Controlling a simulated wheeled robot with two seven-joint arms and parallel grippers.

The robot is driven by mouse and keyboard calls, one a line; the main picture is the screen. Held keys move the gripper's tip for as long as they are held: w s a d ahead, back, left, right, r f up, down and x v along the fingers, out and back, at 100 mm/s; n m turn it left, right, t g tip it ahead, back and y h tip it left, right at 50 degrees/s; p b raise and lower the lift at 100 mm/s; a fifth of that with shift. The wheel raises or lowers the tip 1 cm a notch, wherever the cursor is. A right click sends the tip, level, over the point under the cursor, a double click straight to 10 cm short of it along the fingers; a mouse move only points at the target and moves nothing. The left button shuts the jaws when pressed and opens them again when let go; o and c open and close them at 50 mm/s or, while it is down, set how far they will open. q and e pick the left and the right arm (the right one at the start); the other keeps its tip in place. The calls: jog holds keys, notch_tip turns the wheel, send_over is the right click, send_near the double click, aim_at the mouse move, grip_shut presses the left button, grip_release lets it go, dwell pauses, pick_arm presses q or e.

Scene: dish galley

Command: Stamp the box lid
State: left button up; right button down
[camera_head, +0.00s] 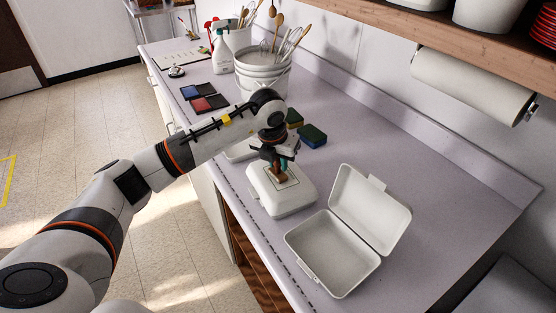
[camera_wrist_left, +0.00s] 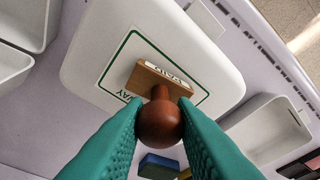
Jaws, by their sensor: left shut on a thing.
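A closed white takeaway box (camera_head: 268,203) stands on the counter, its lid facing up. In the left wrist view the lid (camera_wrist_left: 222,72) bears a green-outlined label with dark lettering, partly hidden by the stamp. My left gripper (camera_head: 277,163) is over the lid, pointing down, shut on a stamp (camera_head: 280,177). In the left wrist view the teal fingers (camera_wrist_left: 160,118) grip the stamp's round red-brown handle (camera_wrist_left: 160,125). Its wooden base is inside the label's outline; I cannot tell whether it touches the lid. My right gripper is not in view.
An open white box (camera_head: 335,262) stands to the right. Sponges (camera_head: 312,136) lie behind the closed box. Red and blue ink pads (camera_head: 205,103), a utensil bucket (camera_head: 262,78) and a spray bottle (camera_head: 222,52) stand farther back.

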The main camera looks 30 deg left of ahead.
pick_arm(q)
jog(key=shift+r+p, duration=1.9)
jog(key=shift+r, duration=1.6)
jog(key=shift+f, duration=0.1)
